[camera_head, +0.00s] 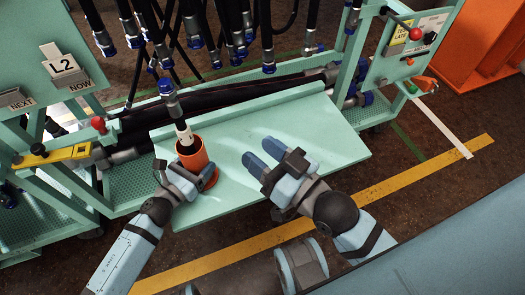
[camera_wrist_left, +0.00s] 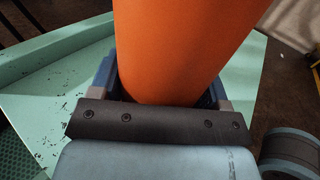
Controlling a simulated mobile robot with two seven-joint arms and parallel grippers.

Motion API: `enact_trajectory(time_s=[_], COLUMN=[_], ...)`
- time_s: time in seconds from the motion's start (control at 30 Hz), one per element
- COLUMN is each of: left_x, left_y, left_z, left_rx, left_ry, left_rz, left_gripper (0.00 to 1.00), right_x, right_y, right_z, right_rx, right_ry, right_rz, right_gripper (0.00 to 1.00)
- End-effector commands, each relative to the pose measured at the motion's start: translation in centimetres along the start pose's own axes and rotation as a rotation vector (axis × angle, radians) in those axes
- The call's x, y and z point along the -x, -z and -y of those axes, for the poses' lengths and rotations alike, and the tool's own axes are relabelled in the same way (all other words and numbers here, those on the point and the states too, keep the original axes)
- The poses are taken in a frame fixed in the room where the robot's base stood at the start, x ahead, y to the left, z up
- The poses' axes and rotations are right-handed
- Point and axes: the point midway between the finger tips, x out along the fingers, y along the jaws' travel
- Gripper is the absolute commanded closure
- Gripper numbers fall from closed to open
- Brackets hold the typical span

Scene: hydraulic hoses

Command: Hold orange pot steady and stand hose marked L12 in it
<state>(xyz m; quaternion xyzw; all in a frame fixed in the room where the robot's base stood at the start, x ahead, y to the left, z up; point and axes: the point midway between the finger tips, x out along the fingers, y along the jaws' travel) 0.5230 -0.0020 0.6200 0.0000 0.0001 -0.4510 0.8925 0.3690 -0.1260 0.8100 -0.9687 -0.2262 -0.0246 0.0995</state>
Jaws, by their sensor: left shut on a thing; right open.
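The orange pot (camera_head: 199,168) stands on the pale green bench top. It fills the upper middle of the left wrist view (camera_wrist_left: 185,50). My left gripper (camera_head: 184,176) is shut on the pot from the near side. A short dark hose (camera_head: 175,110) with a blue end and a white band rises from the pot's mouth, leaning slightly left. Its lower end is hidden by the pot, and the band's marking is too small to read. My right gripper (camera_head: 261,154) is open and empty over the bench, to the right of the pot and apart from the hose.
Several hoses with blue ends hang (camera_head: 236,45) behind the bench. Thick dark hoses lie along the bench's back edge. A sign reading L2 NOW (camera_head: 63,67) stands at left. A panel with a red button (camera_head: 415,34) is at right. The bench top (camera_head: 310,130) is clear right of the pot.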

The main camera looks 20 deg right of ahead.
Motion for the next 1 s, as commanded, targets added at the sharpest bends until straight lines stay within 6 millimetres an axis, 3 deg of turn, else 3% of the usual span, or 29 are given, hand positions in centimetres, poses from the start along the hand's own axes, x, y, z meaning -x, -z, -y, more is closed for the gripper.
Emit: enact_trajectory(time_s=[0.17,0.2,0.3,0.67,1.0], left_x=[0.0,0.0,0.0,0.5,7.0], left_y=[-0.1,-0.1,-0.1,0.0,0.1], left_z=[0.0,0.0,0.0,0.0,0.1], left_rx=[0.0,0.0,0.0,0.0,0.001], left_ry=[0.0,0.0,0.0,0.0,-0.001], left_rz=[0.001,0.001,0.001,0.0,-0.003], left_gripper=[0.58,0.23,0.01,0.01,0.01], right_x=[0.0,0.0,0.0,0.0,0.0], right_y=[0.0,0.0,0.0,0.0,0.0], right_z=[0.0,0.0,0.0,0.0,0.0], right_rx=[0.0,0.0,0.0,0.0,0.0], right_ry=[0.001,0.001,0.001,0.002,0.002], right_rz=[0.0,-0.001,-0.001,-0.001,-0.001], right_gripper=[0.52,0.52,0.52,0.52,0.52])
